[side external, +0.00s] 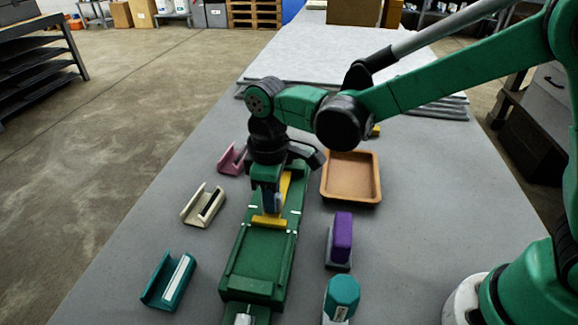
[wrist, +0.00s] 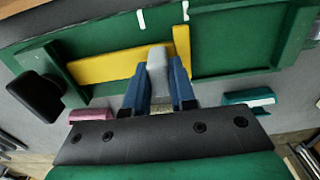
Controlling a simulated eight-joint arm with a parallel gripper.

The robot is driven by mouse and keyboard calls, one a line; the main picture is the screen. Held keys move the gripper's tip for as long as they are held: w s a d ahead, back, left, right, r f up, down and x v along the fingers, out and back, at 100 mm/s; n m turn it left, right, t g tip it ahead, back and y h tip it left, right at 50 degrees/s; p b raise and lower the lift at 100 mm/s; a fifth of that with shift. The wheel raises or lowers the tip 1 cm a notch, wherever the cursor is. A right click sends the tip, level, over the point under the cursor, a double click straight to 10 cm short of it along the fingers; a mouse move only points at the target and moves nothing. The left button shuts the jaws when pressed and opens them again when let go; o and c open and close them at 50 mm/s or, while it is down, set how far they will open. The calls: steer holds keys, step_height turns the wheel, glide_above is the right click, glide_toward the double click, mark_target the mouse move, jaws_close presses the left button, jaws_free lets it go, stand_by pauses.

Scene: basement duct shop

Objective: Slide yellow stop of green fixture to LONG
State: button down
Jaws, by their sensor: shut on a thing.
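The green fixture (side external: 262,262) lies lengthwise on the grey bench, and part of it spans the top of the wrist view (wrist: 235,45). Its yellow stop has a crosspiece (side external: 268,220) and a long strip running away from it along the fixture. In the wrist view the stop's crosspiece (wrist: 182,52) is just right of my gripper (wrist: 159,72), and the strip is to its left. My blue fingers are shut on a grey knob (wrist: 158,58) at the stop. White marks (wrist: 141,21) show on the fixture; I cannot read any LONG label.
Left of the fixture lie a pink bracket (side external: 232,160), a cream bracket (side external: 203,205) and a teal bracket (side external: 168,280). To its right are a tan tray (side external: 375,197), a purple block (side external: 342,235) and a teal-topped block (side external: 341,293). Bare bench lies beyond these on both sides.

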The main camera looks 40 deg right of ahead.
stand_by(0.4)
steer(key=shift+w+d, duration=1.6)
steer(key=c, duration=0.7)
jaws_free()
steer(key=shift+r, duration=0.15)
steer(key=shift+r, duration=2.7)
steer(key=shift+d, duration=0.1)
